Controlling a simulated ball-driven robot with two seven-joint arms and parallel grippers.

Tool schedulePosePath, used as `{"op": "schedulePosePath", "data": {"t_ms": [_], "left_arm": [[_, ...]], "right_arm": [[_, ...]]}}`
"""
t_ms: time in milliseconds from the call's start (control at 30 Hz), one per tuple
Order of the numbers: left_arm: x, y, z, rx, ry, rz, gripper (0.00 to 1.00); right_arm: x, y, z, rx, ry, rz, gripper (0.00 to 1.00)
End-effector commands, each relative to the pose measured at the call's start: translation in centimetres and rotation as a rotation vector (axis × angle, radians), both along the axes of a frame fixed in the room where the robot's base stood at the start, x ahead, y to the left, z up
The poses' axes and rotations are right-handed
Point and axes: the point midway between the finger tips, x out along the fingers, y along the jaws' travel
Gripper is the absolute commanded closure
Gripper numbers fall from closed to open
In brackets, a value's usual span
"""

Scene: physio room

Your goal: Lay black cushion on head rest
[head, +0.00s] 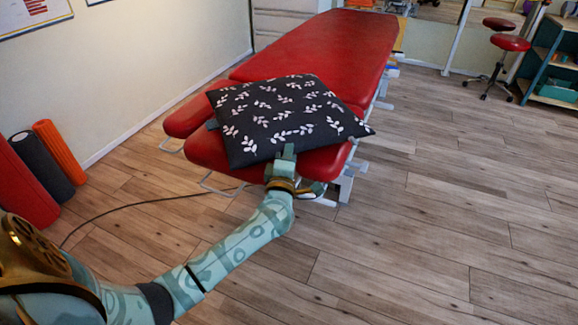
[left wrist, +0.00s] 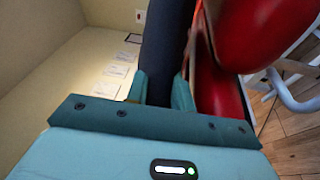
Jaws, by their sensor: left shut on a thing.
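The black cushion (head: 282,118) with white leaf sprigs is over the near end of the red treatment table in the head view, above the head rest (head: 205,150). The head rest is made of red pads, partly hidden under the cushion. My left gripper (head: 287,157) is shut on the cushion's near edge. In the left wrist view the dark cushion (left wrist: 166,50) runs between the two fingers, close beside the red padding (left wrist: 245,30). I cannot tell whether the cushion rests fully on the pads. My right gripper is out of view.
The long red table top (head: 320,50) reaches back toward the wall. Foam rollers (head: 60,150) stand at the left wall. A red stool (head: 508,42) and a teal shelf (head: 553,65) are at the far right. The wooden floor on the right is clear.

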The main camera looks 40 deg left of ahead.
Motion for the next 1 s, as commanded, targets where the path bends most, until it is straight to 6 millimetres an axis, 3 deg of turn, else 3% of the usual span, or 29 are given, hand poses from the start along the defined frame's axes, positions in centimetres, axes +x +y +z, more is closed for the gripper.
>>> {"op": "schedulePosePath", "data": {"t_ms": [233, 667, 700, 767, 1000], "left_arm": [[-0.4, 0.7, -4.0, 0.004, 0.004, -0.001, 1.00], [-0.4, 0.7, -4.1, 0.003, -0.002, 0.000, 1.00], [-0.4, 0.7, -4.2, 0.001, 0.000, 0.000, 0.71], [-0.4, 0.7, -4.1, 0.000, -0.001, 0.000, 0.54], [-0.4, 0.7, -4.1, 0.000, 0.000, 0.000, 0.52]], "right_arm": [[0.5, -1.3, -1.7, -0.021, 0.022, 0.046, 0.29], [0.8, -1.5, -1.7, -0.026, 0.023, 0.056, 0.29], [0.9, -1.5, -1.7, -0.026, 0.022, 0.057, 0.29], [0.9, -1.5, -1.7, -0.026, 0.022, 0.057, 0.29], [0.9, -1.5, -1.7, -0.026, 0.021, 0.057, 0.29]]}}
